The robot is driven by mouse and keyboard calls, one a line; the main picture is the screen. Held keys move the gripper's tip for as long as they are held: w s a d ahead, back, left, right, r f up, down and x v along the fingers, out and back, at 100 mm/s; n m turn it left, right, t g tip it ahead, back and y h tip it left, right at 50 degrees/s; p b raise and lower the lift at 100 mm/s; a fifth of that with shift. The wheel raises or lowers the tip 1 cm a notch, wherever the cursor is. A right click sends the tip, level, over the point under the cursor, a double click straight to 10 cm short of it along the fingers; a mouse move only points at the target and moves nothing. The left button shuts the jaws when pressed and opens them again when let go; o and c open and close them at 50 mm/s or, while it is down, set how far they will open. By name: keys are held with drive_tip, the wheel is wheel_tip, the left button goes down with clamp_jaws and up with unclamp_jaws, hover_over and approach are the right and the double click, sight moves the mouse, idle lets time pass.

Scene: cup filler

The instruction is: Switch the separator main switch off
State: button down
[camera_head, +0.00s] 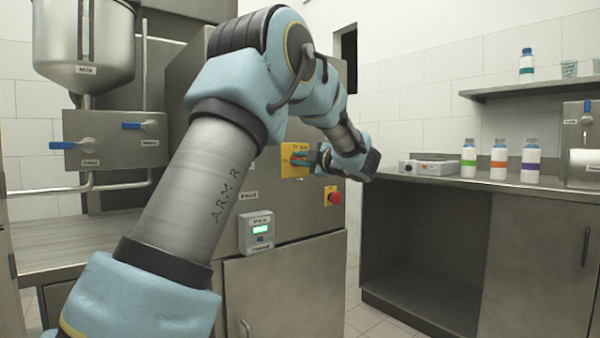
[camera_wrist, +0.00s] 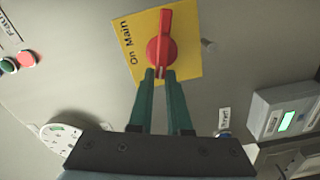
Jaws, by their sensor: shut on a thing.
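The main switch is a red rotary handle (camera_wrist: 160,45) on a yellow plate (camera_wrist: 186,62) in the wrist view. The plate reads "On" and "Main". The handle stands nearly vertical in that picture. My gripper (camera_wrist: 160,72) has its two green fingers close together at the handle's lower end, shut on it. In the head view the yellow plate (camera_head: 290,150) is on the front of the steel cabinet. My gripper (camera_head: 306,163) reaches it from the right and hides most of the handle.
A red emergency knob (camera_head: 335,198) on a yellow base is below right of the switch. A small display box (camera_head: 257,232) with a green screen is below left. A counter (camera_head: 480,182) with several bottles stands at right. Blue-handled valves (camera_head: 62,145) are at left.

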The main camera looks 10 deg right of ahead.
drive_tip(key=shift+f+n+b, duration=0.3)
drive_tip(key=shift+n+b, duration=0.55)
drive_tip(key=shift+b, duration=0.15)
drive_tip(key=shift+f+n+b, duration=0.25)
drive_tip(key=shift+n+b, duration=0.6)
drive_tip(key=shift+b, duration=0.1)
drive_tip(key=c, duration=0.9)
unclamp_jaws()
drive_tip(key=shift+r, duration=0.1)
drive_tip(key=shift+o, duration=0.2)
drive_tip(key=shift+s, duration=0.1)
drive_tip(key=v, duration=1)
drive_tip(key=shift+s+d, duration=0.2)
drive_tip(key=shift+s, duration=0.1)
drive_tip(key=shift+s+a, duration=0.1)
